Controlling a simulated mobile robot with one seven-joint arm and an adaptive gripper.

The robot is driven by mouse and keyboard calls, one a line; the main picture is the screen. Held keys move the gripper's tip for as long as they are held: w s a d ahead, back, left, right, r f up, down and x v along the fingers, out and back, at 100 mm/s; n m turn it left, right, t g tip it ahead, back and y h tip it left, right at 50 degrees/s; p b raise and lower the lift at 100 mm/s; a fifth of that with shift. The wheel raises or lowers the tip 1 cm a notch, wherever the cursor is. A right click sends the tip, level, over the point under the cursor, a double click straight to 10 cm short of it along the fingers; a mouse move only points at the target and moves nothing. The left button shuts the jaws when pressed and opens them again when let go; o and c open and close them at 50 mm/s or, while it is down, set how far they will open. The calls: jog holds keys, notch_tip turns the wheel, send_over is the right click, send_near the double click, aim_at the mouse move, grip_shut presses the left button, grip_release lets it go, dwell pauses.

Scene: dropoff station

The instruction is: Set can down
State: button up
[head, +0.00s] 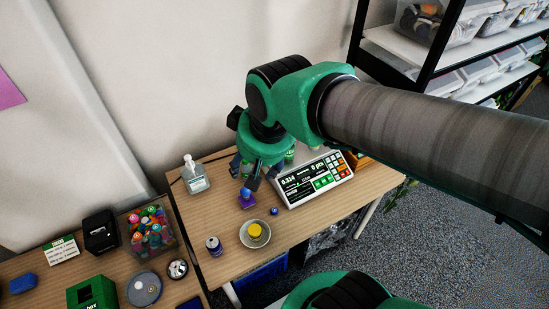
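A small silver and purple can (214,246) stands upright on the wooden table, left of the bowl. My gripper (247,176) points down above the table, behind and to the right of this can and apart from it. Its dark fingers look spread, but the gap between them is small and partly hidden, so I cannot tell whether they hold anything. A purple block-like item with a blue top (246,199) is just below the fingertips. I cannot tell whether they touch it.
A bowl (243,240) holds a yellow item (255,231). A scale with a lit display (315,180) stands right of my gripper. A pump bottle (196,180) stands at the back left. A bin of colourful items (172,250) is on the left table. The front table strip is fairly clear.

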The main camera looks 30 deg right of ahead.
jog(key=s+d+r+t, duration=0.1)
jog(key=s+d+r, duration=0.1)
jog(key=s+r, duration=0.2)
jog(key=shift+s+d+r+m, duration=0.2)
jog(key=shift+s+d+m, duration=0.15)
jog(key=shift+s, duration=0.8)
dwell(0.4)
